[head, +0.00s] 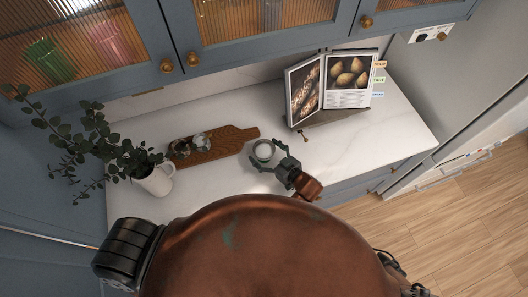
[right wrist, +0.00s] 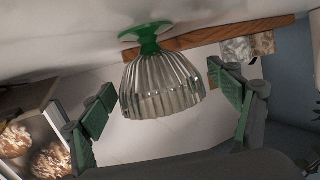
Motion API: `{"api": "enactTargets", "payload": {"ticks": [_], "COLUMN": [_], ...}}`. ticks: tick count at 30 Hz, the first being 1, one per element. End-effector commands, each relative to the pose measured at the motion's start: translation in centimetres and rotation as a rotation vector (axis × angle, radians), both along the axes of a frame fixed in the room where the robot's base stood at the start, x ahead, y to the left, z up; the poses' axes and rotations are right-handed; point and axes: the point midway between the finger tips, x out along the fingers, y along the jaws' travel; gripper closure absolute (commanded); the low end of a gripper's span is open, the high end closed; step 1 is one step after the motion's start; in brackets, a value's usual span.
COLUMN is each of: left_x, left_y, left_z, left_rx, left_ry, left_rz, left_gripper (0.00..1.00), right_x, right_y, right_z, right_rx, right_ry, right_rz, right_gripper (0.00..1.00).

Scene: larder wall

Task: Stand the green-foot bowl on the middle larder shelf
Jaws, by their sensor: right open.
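The green-foot bowl (head: 263,151) stands on the white counter, its round rim showing in the head view. In the right wrist view the ribbed clear glass bowl (right wrist: 162,86) appears upside down, its green foot (right wrist: 146,34) against the counter. My right gripper (head: 267,156) is open, with its fingers reaching around the bowl. In the right wrist view the bowl lies between the two green-padded fingers, with a gap on each side. My left gripper is not in view. I cannot make out the middle larder shelf.
A wooden board (head: 215,146) with small jars lies left of the bowl. A white jug (head: 155,180) of leafy stems stands further left. An open cookbook (head: 348,82) stands behind right. Glass-fronted cabinets (head: 262,20) hang above. The counter's right part is clear.

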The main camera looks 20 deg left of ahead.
Motion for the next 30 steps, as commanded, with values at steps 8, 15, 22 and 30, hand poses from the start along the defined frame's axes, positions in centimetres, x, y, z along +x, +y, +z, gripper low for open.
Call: {"api": "enactTargets", "payload": {"ticks": [8,15,22,30], "left_x": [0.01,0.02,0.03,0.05], "left_y": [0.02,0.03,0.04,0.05], "left_z": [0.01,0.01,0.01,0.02], "left_rx": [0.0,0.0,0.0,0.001], "left_ry": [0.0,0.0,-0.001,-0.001], "left_rz": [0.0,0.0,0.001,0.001], "left_gripper": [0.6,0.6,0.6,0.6], "right_x": [0.16,0.15,0.15,0.15], "right_y": [0.24,0.21,0.21,0.21], "right_z": [-0.1,-0.1,-0.1,-0.09], "right_rx": [0.0,0.0,0.0,0.0], "right_ry": [0.0,0.0,0.0,0.0], "right_rz": [0.0,0.0,0.0,0.0], "right_gripper": [0.17,0.34,0.49,0.68]}}
